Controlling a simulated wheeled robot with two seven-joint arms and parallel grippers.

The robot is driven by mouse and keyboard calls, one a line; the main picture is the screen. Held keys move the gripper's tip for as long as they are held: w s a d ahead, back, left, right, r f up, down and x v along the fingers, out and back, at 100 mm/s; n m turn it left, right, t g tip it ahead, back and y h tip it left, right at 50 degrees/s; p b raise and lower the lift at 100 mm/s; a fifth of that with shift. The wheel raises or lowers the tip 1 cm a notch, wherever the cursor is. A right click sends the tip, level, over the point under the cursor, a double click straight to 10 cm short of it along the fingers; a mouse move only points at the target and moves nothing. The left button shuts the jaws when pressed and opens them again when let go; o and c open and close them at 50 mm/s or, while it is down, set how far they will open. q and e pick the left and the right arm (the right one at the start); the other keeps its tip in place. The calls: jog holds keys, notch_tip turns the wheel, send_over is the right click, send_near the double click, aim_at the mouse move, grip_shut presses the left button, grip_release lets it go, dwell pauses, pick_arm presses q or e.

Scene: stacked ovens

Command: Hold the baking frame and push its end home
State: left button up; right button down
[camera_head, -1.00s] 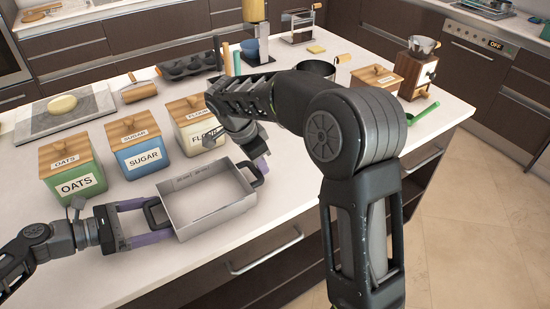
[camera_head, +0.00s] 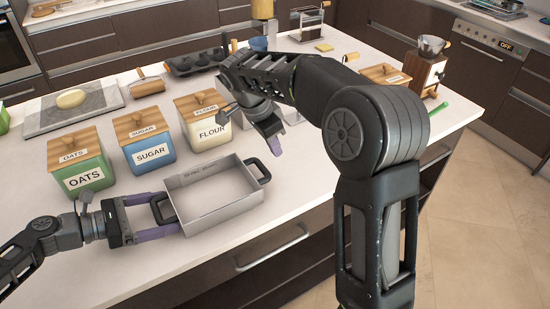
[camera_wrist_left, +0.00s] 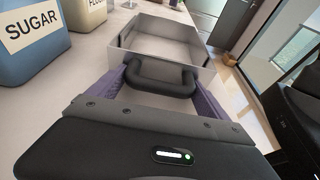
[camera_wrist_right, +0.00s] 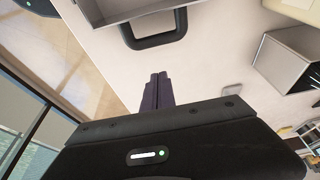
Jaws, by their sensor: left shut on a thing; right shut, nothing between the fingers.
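The baking frame (camera_head: 240,207) is a rectangular metal frame lying on the white counter near its front edge, with a black loop handle at each end. My left gripper (camera_head: 166,213) has its purple fingers shut on the left handle (camera_wrist_left: 160,90). The right handle (camera_head: 258,172) is free, and it also shows in the right wrist view (camera_wrist_right: 155,40). My right gripper (camera_head: 274,144) is shut and empty, behind and slightly right of that handle, apart from it. In the right wrist view its fingers (camera_wrist_right: 157,92) are together, pointing towards the handle. Whether the frame's end is fully seated cannot be told.
Canisters marked oats (camera_head: 81,163), sugar (camera_head: 149,150) and flour (camera_head: 203,126) stand behind the frame. A grey metal box (camera_wrist_right: 287,60) stands beside my right gripper. The counter in front of the frame is clear; its front edge is close.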

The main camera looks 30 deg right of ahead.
jog(key=v, duration=0.4)
jog(key=shift+r, duration=0.2)
pick_arm(q)
jog(key=o, duration=0.7)
jog(key=shift+o, duration=0.2)
jog(key=shift+a, duration=0.1)
jog(key=v, duration=1.2)
